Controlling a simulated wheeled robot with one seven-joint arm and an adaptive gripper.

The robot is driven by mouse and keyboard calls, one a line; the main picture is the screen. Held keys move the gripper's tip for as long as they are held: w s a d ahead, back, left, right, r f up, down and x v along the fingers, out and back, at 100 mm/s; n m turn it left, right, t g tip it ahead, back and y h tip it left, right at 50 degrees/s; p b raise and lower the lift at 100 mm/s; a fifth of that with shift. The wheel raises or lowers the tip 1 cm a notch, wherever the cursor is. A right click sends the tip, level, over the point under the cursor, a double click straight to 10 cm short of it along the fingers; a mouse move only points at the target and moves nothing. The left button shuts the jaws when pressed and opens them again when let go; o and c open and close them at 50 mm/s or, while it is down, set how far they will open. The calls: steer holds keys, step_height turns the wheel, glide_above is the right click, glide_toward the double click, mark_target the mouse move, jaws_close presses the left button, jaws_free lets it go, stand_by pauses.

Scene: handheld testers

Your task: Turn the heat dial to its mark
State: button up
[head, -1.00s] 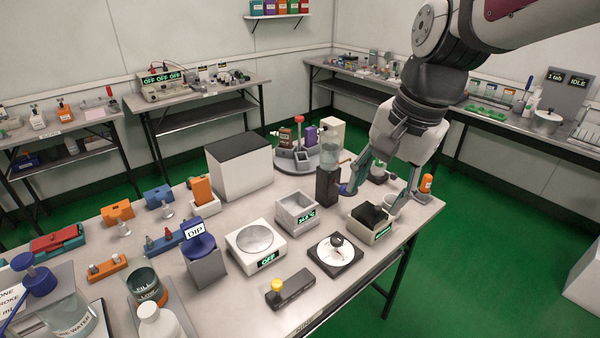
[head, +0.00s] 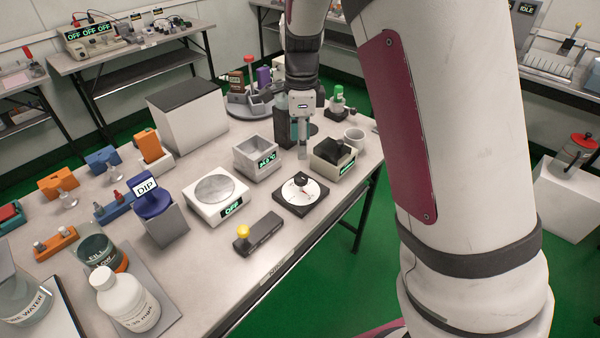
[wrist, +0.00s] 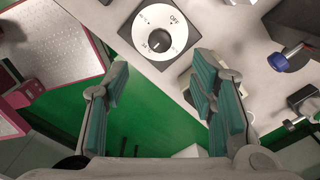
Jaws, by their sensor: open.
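The heat dial (head: 301,192) is a white disc on a black square plate, with a dark knob in its middle, near the table's front edge. In the wrist view the dial (wrist: 176,20) lies at the top, beyond the fingertips, with OFF printed on its rim and other marks too small to read surely. Its black knob (wrist: 159,40) has a light line on it. My gripper (head: 303,150) points down behind the dial, apart from it. In the wrist view my gripper (wrist: 162,75) is open, its teal fingers wide apart with nothing between them.
A black box with a yellow knob (head: 258,235) lies left of the dial. A hotplate-like box (head: 217,199) reading OFF, a grey open box (head: 257,160) and a pale box with dark contents (head: 333,160) stand close by. A cup (head: 354,139) stands behind.

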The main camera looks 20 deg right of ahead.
mark_target(301, 177)
step_height(301, 177, down, 11)
steer(key=shift+r+b, duration=0.1)
steer(key=shift+b, duration=0.65)
steer(key=c, duration=1.2)
